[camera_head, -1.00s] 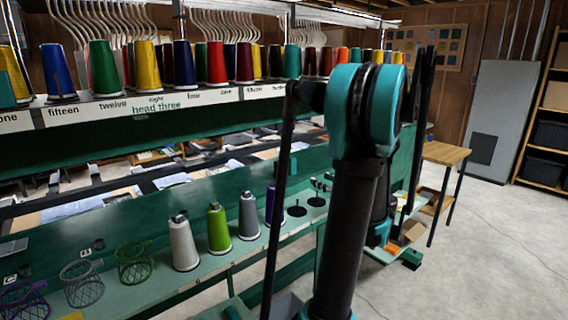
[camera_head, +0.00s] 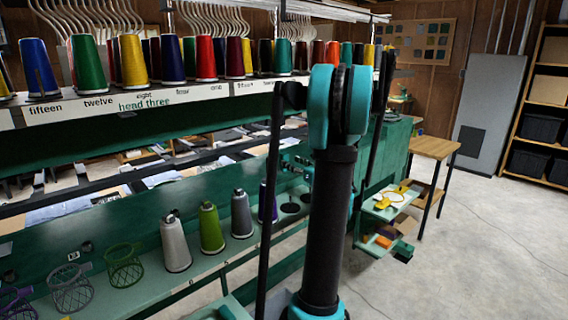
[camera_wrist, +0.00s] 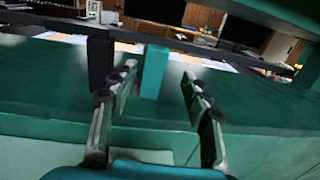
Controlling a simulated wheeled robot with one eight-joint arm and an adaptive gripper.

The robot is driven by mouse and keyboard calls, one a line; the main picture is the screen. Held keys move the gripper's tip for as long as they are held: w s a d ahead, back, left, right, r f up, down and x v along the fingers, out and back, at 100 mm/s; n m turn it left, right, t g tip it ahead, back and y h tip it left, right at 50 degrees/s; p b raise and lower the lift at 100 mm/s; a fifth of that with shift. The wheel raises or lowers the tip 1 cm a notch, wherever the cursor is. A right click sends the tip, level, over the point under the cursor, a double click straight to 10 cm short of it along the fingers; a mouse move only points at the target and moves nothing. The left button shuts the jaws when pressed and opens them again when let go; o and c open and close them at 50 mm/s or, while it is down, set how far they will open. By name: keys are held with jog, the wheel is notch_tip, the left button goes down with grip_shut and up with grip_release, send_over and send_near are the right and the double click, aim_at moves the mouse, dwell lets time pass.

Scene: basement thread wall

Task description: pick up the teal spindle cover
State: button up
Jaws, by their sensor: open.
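My gripper (camera_wrist: 158,78) is open in the wrist view, its two fingers spread apart with nothing held. A flat teal upright piece (camera_wrist: 154,71) shows between the fingers, a little beyond the tips and nearer the left one. It may be the teal spindle cover, but its shape does not settle this. It stands at a green panel (camera_wrist: 240,115), in front of a dark rail. A dark upright post (camera_wrist: 100,60) is just left of it, partly behind the left finger. In the head view I cannot pick out the cover; my arm hides part of the frame.
A green shelf holds white (camera_head: 175,245), lime (camera_head: 211,230) and grey (camera_head: 241,215) cones, with wire baskets (camera_head: 124,266) to the left. Colored cones (camera_head: 132,62) line the upper rack. A wooden table (camera_head: 437,147) stands right; the floor (camera_head: 470,250) there is clear.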

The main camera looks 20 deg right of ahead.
aim_at(286, 158)
jog(key=shift+w+a+r, duration=0.15)
jog(key=shift+w+a, duration=0.2)
jog(key=shift+w, duration=0.2)
jog(key=shift+x, duration=1.95)
jog(key=shift+a+r, duration=0.15)
jog(key=shift+a, duration=0.05)
jog(key=c, duration=0.9)
